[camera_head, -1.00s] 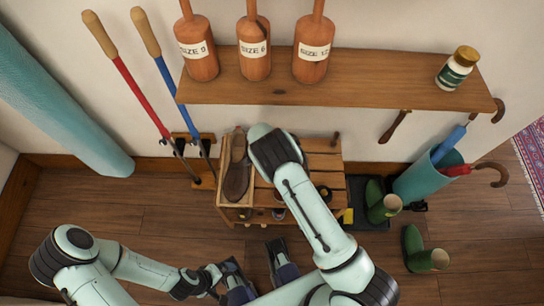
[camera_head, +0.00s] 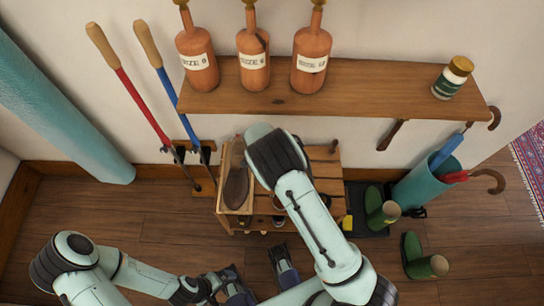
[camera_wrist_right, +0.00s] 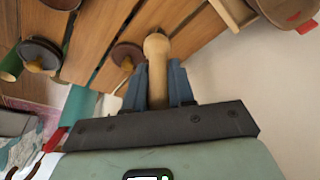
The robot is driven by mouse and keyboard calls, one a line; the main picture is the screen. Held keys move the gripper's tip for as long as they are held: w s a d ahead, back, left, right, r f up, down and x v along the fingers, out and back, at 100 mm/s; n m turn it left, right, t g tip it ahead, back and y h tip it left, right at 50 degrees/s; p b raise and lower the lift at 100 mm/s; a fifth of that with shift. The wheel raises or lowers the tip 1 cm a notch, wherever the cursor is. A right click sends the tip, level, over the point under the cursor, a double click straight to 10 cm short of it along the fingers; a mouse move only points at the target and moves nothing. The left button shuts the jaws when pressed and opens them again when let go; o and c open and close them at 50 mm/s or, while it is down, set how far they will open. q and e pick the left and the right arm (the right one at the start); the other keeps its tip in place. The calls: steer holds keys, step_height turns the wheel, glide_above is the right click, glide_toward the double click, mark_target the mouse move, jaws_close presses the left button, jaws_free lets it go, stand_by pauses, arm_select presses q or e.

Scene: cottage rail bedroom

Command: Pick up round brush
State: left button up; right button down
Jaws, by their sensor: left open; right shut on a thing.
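My right gripper (camera_wrist_right: 158,88) is shut on a pale wooden handle (camera_wrist_right: 157,70) with a rounded knob end, seen in the right wrist view. The handle's other end is hidden, so I cannot tell for sure that it is the round brush. Two dark round pieces, one at the left (camera_wrist_right: 40,55) and one near the handle (camera_wrist_right: 127,54), lie by the slatted wood. In the head view my right arm hides its gripper and much of the slatted bench (camera_head: 325,172). My left gripper (camera_head: 255,258) is open and empty, low over the floor in front of the bench.
A shelf (camera_head: 350,104) with labelled bottles and a jar (camera_head: 452,77) overhangs the bench. Green boots (camera_head: 425,265) and a teal umbrella stand (camera_head: 420,185) are at the right.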

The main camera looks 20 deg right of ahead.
arm_select(q)
steer(key=shift+s+r+p, duration=0.25)
steer(key=shift+r+p, duration=0.2)
steer(key=shift+p, duration=0.15)
arm_select(e)
steer(key=s+a, duration=0.4)
steer(key=s, duration=0.4)
steer(key=s+a, duration=0.4)
steer(key=s, duration=0.5)
steer(key=shift+f, duration=0.2)
steer(key=shift+w, duration=0.1)
